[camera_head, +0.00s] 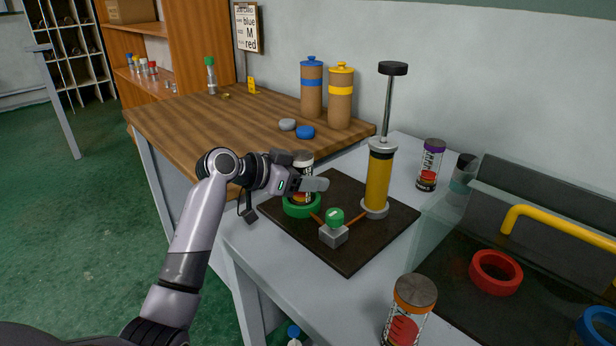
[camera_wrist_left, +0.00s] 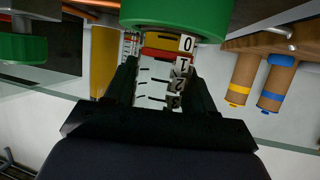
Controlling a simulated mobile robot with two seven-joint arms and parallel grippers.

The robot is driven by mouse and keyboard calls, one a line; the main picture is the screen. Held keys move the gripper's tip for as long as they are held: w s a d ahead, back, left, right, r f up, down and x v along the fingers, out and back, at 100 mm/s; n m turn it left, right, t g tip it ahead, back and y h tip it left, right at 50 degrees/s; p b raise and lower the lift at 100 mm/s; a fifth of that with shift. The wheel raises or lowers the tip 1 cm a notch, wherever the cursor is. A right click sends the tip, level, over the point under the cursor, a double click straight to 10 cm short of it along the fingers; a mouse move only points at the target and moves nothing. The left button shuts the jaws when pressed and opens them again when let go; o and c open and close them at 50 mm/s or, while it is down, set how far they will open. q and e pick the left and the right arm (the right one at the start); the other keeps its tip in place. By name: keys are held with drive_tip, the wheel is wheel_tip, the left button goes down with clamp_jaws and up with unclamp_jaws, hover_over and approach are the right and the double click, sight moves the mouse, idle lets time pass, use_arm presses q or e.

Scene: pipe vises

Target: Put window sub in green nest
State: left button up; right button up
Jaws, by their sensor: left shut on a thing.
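The sub stands about upright at the green nest (camera_head: 301,207), a green ring on the dark square board. In the left wrist view, the sub (camera_wrist_left: 160,82) is between my left fingers (camera_wrist_left: 162,92), its lower end at the green ring (camera_wrist_left: 178,16). The ring hides that end; I cannot tell how deep it sits. My right gripper is not in view.
A yellow hand pump (camera_head: 378,182) and a green-knobbed valve block (camera_head: 333,230) stand on the dark board (camera_head: 350,255). Purple-topped (camera_head: 430,168) and orange-topped (camera_head: 408,310) cylinders stand nearby. A clear panel and yellow rail (camera_head: 560,225) enclose a red ring (camera_head: 495,272) at right.

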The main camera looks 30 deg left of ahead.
use_arm(q)
drive_tip(key=o, duration=1.4)
drive_tip(key=shift+f, duration=0.15)
drive_tip(key=shift+r, duration=0.3)
drive_tip(key=shift+s+a, duration=0.25)
drive_tip(key=shift+s, duration=0.05)
drive_tip(key=v, duration=1.1)
drive_tip(key=shift+s, duration=0.15)
